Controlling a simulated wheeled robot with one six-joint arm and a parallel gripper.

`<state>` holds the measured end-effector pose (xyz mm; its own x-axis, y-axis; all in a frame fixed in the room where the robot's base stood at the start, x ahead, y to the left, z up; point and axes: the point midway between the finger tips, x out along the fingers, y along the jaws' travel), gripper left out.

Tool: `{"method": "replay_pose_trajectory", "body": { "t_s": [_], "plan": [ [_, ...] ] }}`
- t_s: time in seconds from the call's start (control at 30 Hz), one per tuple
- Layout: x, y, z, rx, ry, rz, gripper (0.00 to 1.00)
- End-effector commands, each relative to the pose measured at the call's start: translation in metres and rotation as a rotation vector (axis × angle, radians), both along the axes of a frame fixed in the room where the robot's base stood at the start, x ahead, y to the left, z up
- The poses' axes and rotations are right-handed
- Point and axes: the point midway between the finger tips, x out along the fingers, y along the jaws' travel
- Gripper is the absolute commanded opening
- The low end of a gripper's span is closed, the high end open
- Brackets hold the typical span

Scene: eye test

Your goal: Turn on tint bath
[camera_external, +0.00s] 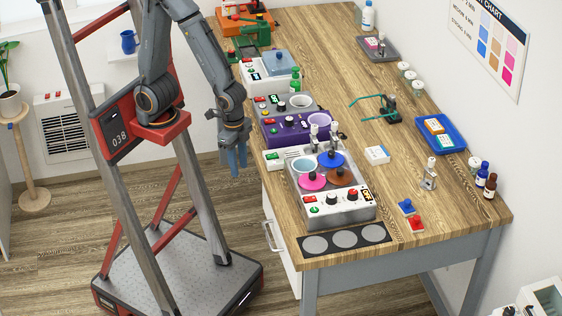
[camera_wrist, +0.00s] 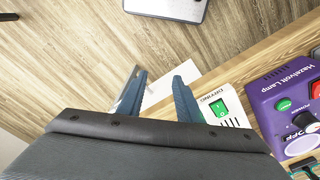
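The likely tint bath is a grey and white unit with pink, blue and brown round lids and one open light-blue well. Its body (camera_external: 338,211) stands near the table's front end. My gripper (camera_external: 237,162) hangs left of the table edge, apart from the unit, fingers pointing down. In the wrist view my gripper (camera_wrist: 158,84) has its blue fingers apart with nothing between them. The unit is not clearly identifiable there.
A white box with a green switch (camera_wrist: 220,106) lies beside the purple Hazelvolt Lamp unit (camera_wrist: 284,95); the purple unit also shows externally (camera_external: 292,130). More devices line the table's left edge. A black mat with grey discs (camera_external: 344,239) lies in front. Floor beneath my gripper is clear.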

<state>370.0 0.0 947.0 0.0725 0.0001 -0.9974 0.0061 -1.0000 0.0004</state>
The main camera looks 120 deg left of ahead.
Motion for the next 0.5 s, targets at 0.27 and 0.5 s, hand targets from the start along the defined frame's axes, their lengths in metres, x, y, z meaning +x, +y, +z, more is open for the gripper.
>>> {"method": "replay_pose_trajectory", "body": {
  "t_s": [0.27, 0.5],
  "plan": [
    [0.031, -0.002, 0.013, -0.016, 0.010, 0.176, 0.00],
    [0.095, -0.006, 0.045, -0.047, 0.042, 0.600, 0.00]
  ]
}}
